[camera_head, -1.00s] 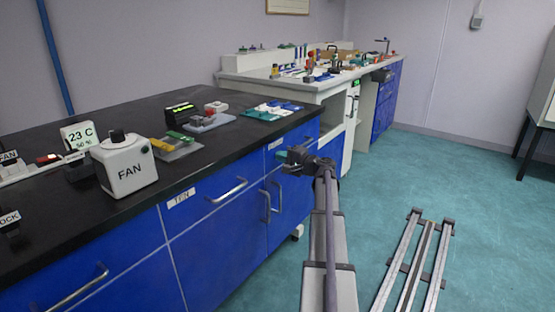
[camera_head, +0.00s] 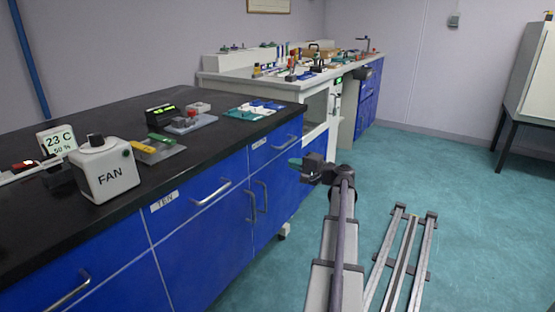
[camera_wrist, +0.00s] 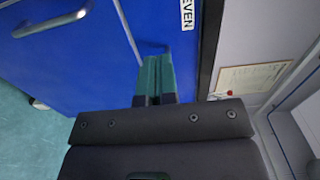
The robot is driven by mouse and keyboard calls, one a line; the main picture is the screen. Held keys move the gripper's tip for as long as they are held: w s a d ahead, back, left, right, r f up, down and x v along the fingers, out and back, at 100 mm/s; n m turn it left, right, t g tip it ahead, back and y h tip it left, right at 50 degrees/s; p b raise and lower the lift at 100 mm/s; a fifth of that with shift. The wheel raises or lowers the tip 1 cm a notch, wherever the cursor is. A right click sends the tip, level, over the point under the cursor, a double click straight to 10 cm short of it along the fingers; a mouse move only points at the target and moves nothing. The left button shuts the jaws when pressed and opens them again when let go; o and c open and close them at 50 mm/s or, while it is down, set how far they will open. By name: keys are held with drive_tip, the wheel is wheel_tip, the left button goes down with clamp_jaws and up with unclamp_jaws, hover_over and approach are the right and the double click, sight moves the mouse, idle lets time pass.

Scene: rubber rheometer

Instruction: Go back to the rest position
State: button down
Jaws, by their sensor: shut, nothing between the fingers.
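My gripper (camera_head: 296,163) is shut and empty. In the head view it sticks out to the left from the end of my arm, in front of the blue cabinet doors (camera_head: 272,205) and below the black bench top's edge. In the wrist view its green fingers (camera_wrist: 155,76) lie side by side, pointing at a blue cabinet front (camera_wrist: 75,50). I cannot tell how far the fingertips are from that front.
The black bench top (camera_head: 185,158) carries a white FAN box (camera_head: 105,172) and several small devices. A white bench (camera_head: 255,85) with equipment stands behind. Floor rails (camera_head: 405,255) lie at right. The teal floor (camera_head: 440,170) is otherwise open there.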

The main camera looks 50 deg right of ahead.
drive_tip(key=shift+s+d, duration=0.2)
drive_tip(key=shift+s, duration=0.9)
drive_tip(key=shift+a, duration=0.1)
drive_tip(key=s+a+f+n+g, duration=0.1)
drive_tip(key=a+f+n+g, duration=0.1)
drive_tip(key=a+f+g, duration=0.45)
drive_tip(key=a+f+n+g, duration=0.2)
drive_tip(key=a+f, duration=0.1)
drive_tip(key=a, duration=0.6)
drive_tip(key=s+a+f+n+g, duration=0.1)
drive_tip(key=a+f+n+g, duration=0.25)
drive_tip(key=a, duration=0.45)
drive_tip(key=s+a+f+n+g+h+p, duration=0.1)
drive_tip(key=s+a+n+g+h, duration=0.2)
drive_tip(key=a, duration=1.1)
drive_tip(key=s+a+f+n+g+p, duration=0.1)
drive_tip(key=a+n+g, duration=0.3)
drive_tip(key=a, duration=1)
wheel_tip(320, 180, up, 38)
drive_tip(key=a+n+t+p, duration=0.1)
drive_tip(key=p, duration=3.6)
drive_tip(key=shift+w+a+f+p, duration=0.15)
drive_tip(key=shift+w+f+p, duration=0.05)
drive_tip(key=shift+p, duration=0.2)
